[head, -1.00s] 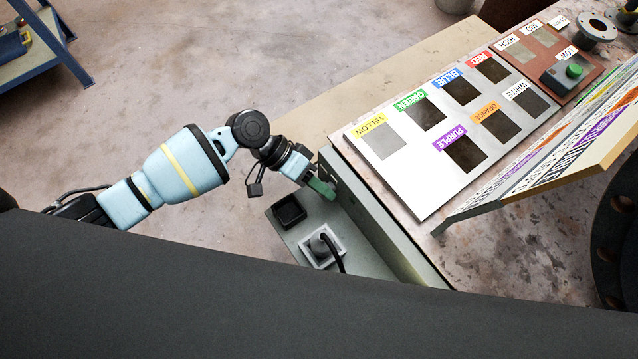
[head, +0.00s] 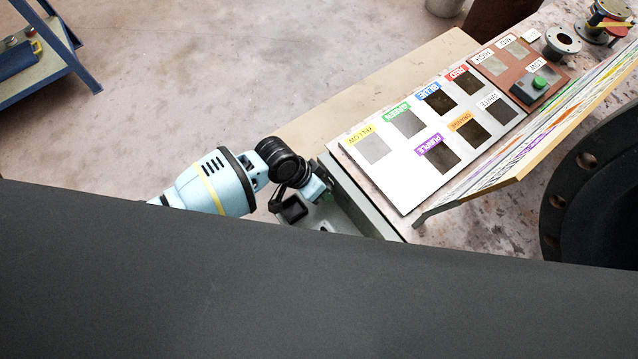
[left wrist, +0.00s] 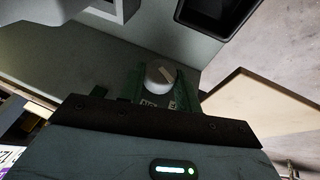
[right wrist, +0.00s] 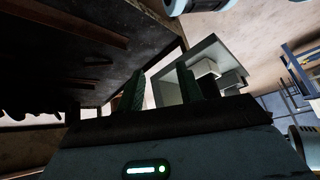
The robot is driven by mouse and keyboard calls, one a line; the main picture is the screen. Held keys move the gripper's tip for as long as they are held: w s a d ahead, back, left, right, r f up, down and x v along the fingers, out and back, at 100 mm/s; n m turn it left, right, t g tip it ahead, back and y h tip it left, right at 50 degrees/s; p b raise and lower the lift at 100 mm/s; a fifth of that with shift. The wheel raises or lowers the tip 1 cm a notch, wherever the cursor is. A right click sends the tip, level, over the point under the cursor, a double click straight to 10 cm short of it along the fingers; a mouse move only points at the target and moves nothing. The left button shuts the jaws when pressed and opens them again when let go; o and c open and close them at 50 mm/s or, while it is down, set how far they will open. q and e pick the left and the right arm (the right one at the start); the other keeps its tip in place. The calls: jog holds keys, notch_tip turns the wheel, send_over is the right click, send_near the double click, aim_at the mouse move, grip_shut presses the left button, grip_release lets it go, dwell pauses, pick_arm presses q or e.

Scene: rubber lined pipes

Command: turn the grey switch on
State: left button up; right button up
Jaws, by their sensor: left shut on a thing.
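The grey switch (left wrist: 160,74) is a round, light grey knob with a raised bar, on the grey box's panel (left wrist: 165,35) in the left wrist view. My left gripper (left wrist: 160,88) has its green fingers on either side of the knob and is shut on it. In the head view my left gripper (head: 322,190) is at the box's near left side, where the arm hides the switch. My right gripper (right wrist: 160,88) shows only in the right wrist view, with its green fingers apart and nothing between them.
A labelled board with coloured tags (head: 410,172) lies on the bench. A brown panel with a green button (head: 540,82) sits farther right. A dark square socket (head: 295,208) is beside my left gripper. A dark round flange (head: 585,160) stands at right.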

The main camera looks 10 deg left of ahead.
pick_arm(q)
jog(key=shift+d+r+p, duration=0.1)
jog(key=shift+p, duration=0.3)
jog(key=shift+y, duration=0.3)
jog(key=o, duration=1)
jog(key=shift+c, duration=0.2)
